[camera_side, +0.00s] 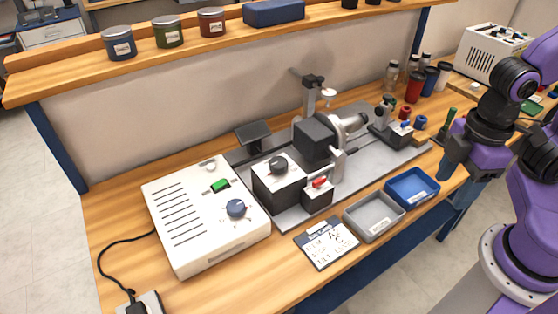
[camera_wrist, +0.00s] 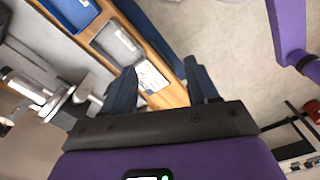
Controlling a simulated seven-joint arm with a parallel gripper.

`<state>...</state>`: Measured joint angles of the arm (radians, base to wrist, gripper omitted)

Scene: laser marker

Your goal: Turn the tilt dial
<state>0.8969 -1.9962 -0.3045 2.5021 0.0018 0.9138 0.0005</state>
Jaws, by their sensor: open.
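Two dials show in the side view, and I cannot tell from any label which is the tilt dial. A dark round dial (camera_side: 278,165) sits on top of a white-topped black block on the machine. A blue round knob (camera_side: 236,208) is on the face of the white control box (camera_side: 190,220). My gripper (camera_side: 462,174) is at the right, above the bench's right end, well apart from both dials. In the wrist view my gripper (camera_wrist: 160,78) is open, with nothing between its two fingers. Neither dial can be made out there.
A grey tray (camera_side: 373,233), a blue tray (camera_side: 437,197) and a written card (camera_side: 327,259) lie along the front edge. Bottles and small coloured parts stand at the back right. A shelf (camera_side: 230,42) with jars runs above. The machine's metal base plate (camera_side: 284,222) fills the middle.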

